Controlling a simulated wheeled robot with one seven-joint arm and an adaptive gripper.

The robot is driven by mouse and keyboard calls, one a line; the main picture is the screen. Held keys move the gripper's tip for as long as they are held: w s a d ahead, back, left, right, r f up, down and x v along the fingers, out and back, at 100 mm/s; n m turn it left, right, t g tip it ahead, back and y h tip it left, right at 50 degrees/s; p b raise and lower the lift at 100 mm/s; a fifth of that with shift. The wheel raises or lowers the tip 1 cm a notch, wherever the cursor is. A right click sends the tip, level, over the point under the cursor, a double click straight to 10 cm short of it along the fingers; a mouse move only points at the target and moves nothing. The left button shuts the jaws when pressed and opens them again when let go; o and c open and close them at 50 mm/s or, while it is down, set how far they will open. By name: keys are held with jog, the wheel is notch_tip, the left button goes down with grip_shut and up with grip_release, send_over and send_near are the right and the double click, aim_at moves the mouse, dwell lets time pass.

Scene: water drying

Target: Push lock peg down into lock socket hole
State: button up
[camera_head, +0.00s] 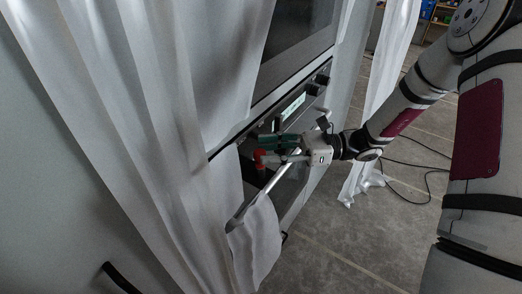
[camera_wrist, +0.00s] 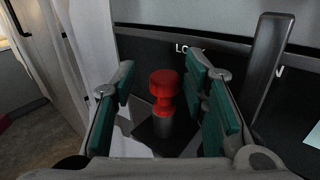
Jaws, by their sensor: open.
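The red lock peg (camera_wrist: 165,84) stands upright between the open fingers of my gripper (camera_wrist: 163,88), with visible gaps on both sides in the wrist view. Its grey lower shaft (camera_wrist: 163,125) meets a dark square base (camera_wrist: 146,131), apparently the lock socket. The hole itself is hidden, so I cannot tell how deep the peg sits.
A dark panel (camera_wrist: 145,52) with partly hidden white lettering stands behind the peg. A dark upright handle (camera_wrist: 271,62) is close on the right. White curtains (camera_head: 150,100) hang left, and a white cloth (camera_head: 258,240) hangs over a rail below my gripper. Cables (camera_head: 415,167) lie on the floor.

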jog(key=d, duration=0.9)
jog(key=shift+w+d, duration=0.2)
jog(key=shift+d, duration=0.15)
jog(key=s+d+r+n+t+h+b, duration=0.2)
jog(key=s+r+n+t+h, duration=0.1)
jog(key=s+r+n+h, duration=0.3)
jog(key=s+d+r+n+t+h+b, duration=0.1)
jog(key=s+d+r+n+t+h, duration=0.1)
jog(key=s+r+n+h, duration=0.5)
jog(key=s+n+t+h, duration=0.1)
jog(key=s+n+h, duration=0.2)
jog(key=n+h, duration=0.2)
jog(key=shift+b, duration=0.35)
